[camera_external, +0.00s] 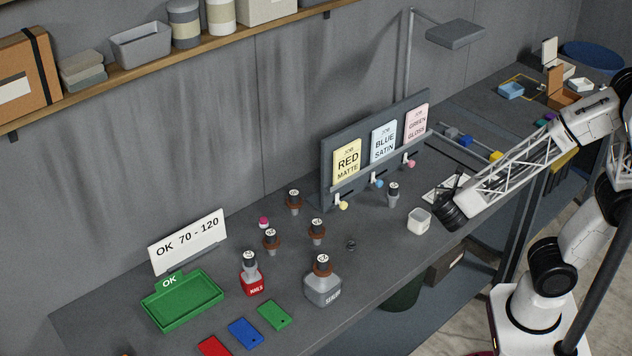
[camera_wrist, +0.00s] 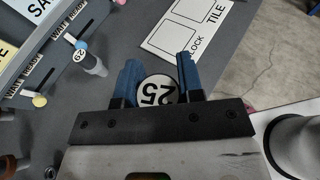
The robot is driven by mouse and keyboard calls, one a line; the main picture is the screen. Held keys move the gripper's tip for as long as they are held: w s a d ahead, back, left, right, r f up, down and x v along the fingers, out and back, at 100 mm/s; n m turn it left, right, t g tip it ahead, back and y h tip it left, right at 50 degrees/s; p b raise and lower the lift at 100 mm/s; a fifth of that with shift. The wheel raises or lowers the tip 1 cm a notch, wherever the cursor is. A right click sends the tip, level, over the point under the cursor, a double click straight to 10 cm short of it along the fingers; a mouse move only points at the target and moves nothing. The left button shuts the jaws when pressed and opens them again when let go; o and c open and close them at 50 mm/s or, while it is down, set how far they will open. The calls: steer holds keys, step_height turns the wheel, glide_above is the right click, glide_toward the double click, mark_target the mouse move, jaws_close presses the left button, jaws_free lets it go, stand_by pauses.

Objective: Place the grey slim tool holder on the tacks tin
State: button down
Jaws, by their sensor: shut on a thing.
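My gripper (camera_wrist: 160,75) has its blue fingers closed on either side of a round-topped thing marked 25 (camera_wrist: 157,91) in the wrist view. Its sides are hidden, so I cannot tell its full shape. In the external view my black wrist end (camera_external: 451,212) is low over the bench's right part, hiding the fingers and what they hold. A similar grey slim holder (camera_external: 393,195) stands upright by the job board; it also shows in the wrist view (camera_wrist: 91,62). A small pale tin (camera_external: 419,222) stands just left of my wrist end; I can read no tacks label.
A red NAILS tin (camera_external: 252,285) carries a grey holder. A grey container (camera_external: 322,291) carries a brown-collared one. The job board (camera_external: 328,185) rises behind. A green OK tray (camera_external: 183,315) lies left. A marked card (camera_wrist: 188,32) lies beyond my fingers.

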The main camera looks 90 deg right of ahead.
steer(key=w+d, duration=0.3)
steer(key=w, duration=0.4)
steer(key=shift+w+d+f, duration=0.3)
steer(key=shift+f, duration=0.05)
steer(key=shift+f, duration=0.1)
steer(key=shift+f, duration=1.7)
steer(key=shift+f, duration=0.1)
steer(key=c, duration=0.8)
jaws_free()
steer(key=shift+o, duration=0.2)
steer(key=v, duration=1.2)
